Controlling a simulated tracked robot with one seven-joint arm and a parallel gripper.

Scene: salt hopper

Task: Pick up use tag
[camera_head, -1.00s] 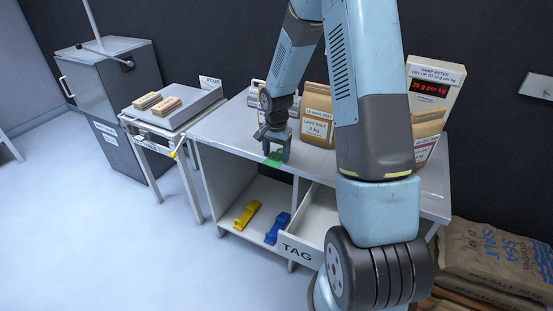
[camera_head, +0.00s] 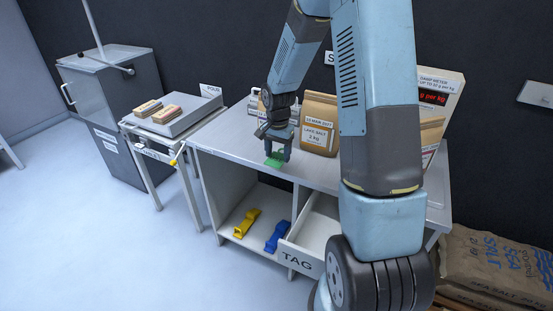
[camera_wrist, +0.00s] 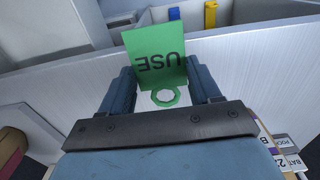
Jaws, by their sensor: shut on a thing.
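The use tag (camera_wrist: 154,55) is a green card with the word USE, upside down in the wrist view, and a green ring at its near end. My gripper (camera_wrist: 160,92) has one blue finger on each side of the tag and is shut on it. In the head view my gripper (camera_head: 278,153) hangs over the front part of the grey bench top (camera_head: 222,143). The green tag (camera_head: 276,159) shows at its fingertips. I cannot tell how far the tag is above the bench.
A paper salt bag (camera_head: 318,125) stands behind my gripper. A scale table (camera_head: 172,123) is at left.

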